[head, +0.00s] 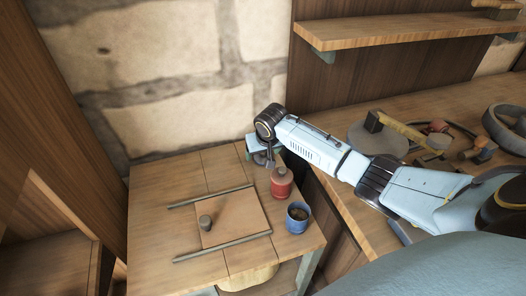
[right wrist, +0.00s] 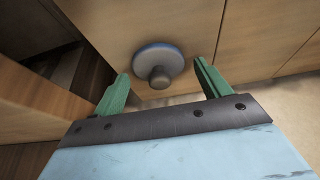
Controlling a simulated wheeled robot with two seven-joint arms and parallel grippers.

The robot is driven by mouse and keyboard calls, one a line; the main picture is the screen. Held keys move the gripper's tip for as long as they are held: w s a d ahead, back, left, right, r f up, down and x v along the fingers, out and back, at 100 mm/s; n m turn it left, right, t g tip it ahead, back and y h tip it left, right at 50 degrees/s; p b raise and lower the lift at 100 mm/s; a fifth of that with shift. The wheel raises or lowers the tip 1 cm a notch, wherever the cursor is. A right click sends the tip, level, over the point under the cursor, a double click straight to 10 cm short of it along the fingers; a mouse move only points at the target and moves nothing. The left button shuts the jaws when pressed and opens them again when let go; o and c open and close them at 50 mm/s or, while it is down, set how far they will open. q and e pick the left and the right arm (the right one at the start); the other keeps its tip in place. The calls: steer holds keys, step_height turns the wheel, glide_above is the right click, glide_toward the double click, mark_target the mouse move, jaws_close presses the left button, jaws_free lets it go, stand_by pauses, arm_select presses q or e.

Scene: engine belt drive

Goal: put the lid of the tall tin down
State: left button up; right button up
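A round grey lid (right wrist: 150,52) with a knob in its middle shows in the right wrist view, with a blue edge along its far side. It is in front of my right gripper (right wrist: 160,78), whose two green fingers stand wide apart with nothing between their tips. I cannot tell whether the lid lies on the wood or on a tin. In the head view my right gripper (head: 262,158) is low over the back right of the small table and hides most of what is under it. My left gripper is not in view.
A red tin (head: 281,184) and a blue cup (head: 298,218) with dark contents stand at the table's right side. A wooden board (head: 235,222) with a grey knob (head: 205,222) lies between two metal bars. The table's back left (head: 160,185) is clear. A cluttered workbench is at the right.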

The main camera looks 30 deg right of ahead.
steer(key=shift+r, duration=0.25)
steer(key=p+v, duration=0.3)
steer(key=v, duration=0.9)
